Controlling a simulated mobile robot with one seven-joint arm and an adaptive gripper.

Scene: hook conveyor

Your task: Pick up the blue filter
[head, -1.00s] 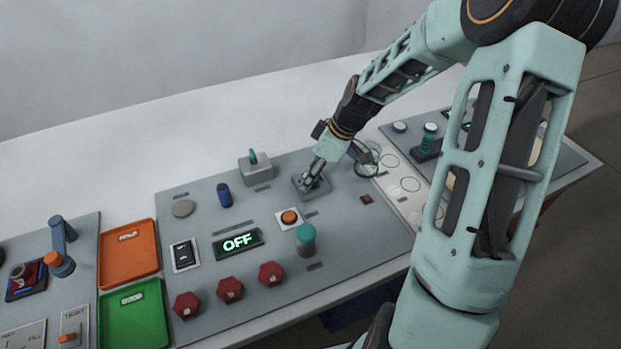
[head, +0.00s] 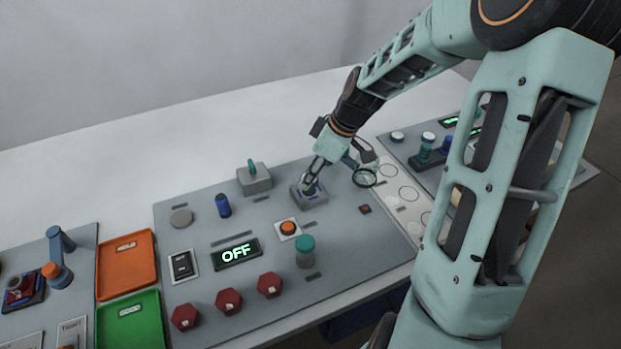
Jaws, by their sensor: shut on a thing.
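My gripper (head: 309,187) reaches down to a grey block (head: 311,200) on the middle panel. It is shut on a small dark blue piece at that block. The fingers cover most of this piece, so I cannot tell its full shape or whether it is clear of the block. A separate blue cylinder (head: 222,206) stands upright on the panel to the left, apart from my gripper.
A grey box with a teal lever (head: 254,178) stands behind left. A teal-capped cylinder (head: 305,250) and an orange button (head: 288,228) are in front. Orange (head: 127,263) and green (head: 131,322) trays lie left.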

